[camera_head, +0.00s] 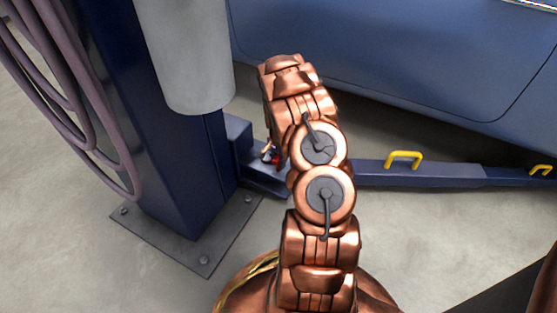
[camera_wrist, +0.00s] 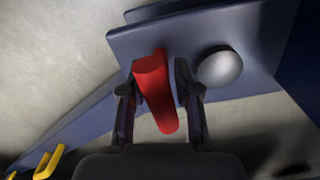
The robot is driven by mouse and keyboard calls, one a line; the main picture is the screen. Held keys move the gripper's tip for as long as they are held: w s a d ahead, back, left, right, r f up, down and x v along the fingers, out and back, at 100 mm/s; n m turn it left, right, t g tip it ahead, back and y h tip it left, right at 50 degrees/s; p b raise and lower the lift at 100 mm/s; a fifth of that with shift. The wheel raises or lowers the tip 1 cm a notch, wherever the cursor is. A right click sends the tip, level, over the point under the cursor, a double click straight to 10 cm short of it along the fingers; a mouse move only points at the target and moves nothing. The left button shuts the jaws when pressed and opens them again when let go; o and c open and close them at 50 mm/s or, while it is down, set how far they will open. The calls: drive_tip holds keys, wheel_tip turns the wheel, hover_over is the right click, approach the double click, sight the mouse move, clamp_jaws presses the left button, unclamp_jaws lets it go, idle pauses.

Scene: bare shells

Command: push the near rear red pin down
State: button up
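The red pin (camera_wrist: 154,85) shows in the wrist view, standing out of a dark blue lift-arm bracket (camera_wrist: 130,42). The two dark fingers of my gripper (camera_wrist: 157,78) stand on either side of it. The pin nearly fills the space between them; a narrow dark strip shows at the right finger, and I cannot tell whether they press on it. In the head view a small bit of red (camera_head: 275,160) shows beside my copper arm, which hides most of the gripper and pin. The pin's lower end is hidden.
A grey round knob (camera_wrist: 220,67) sits close right of the right finger. A blue post (camera_head: 165,160) with a bolted base plate (camera_head: 205,255) stands left. A blue car body (camera_head: 400,50) is behind. The lift arm (camera_head: 425,174) runs right with a yellow handle (camera_head: 403,155).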

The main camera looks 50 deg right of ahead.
drive_tip(key=shift+o, duration=0.6)
drive_tip(key=shift+r, duration=0.15)
wheel_tip(320, 180, up, 12)
drive_tip(key=shift+f, duration=0.2)
drive_tip(key=shift+r, duration=0.15)
idle(0.4)
